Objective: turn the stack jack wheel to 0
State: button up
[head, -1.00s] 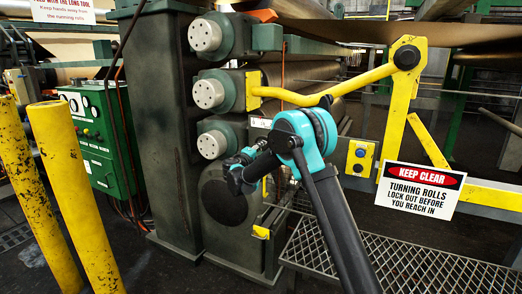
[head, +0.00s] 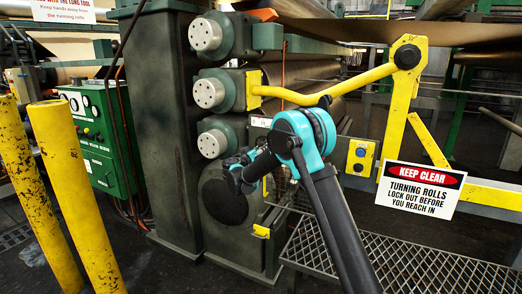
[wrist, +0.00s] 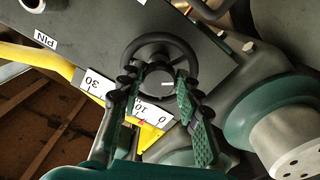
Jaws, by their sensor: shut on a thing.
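The stack jack wheel (wrist: 161,46) is a dark round ring with a hub in the wrist view. A short white mark shows on the hub. My gripper (wrist: 157,80) is shut on the wheel, with one finger on each side of the hub. The fingers hide parts of the rim. A white scale (wrist: 150,112) with 30, 10 and 0 sits below the wheel. A yellow piece with a red tip (wrist: 143,122) lies beside the scale, near the 10 and the 0. In the head view my arm hides the wheel.
Green roll housings with pale round end caps (head: 209,93) stand above my gripper. A yellow bar (head: 335,88) crosses behind my arm. A keep-clear sign (head: 420,190) hangs at right above a mesh platform (head: 400,268). Yellow posts (head: 75,190) stand at left.

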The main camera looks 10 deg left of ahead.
jog(key=m, duration=1.9)
jog(key=shift+w+a, duration=0.1)
jog(key=shift+a, duration=0.2)
jog(key=shift+m, duration=0.4)
jog(key=o, duration=1.2)
jog(key=shift+r, duration=0.1)
jog(key=shift+c, duration=0.2)
jog(key=v, duration=1.2)
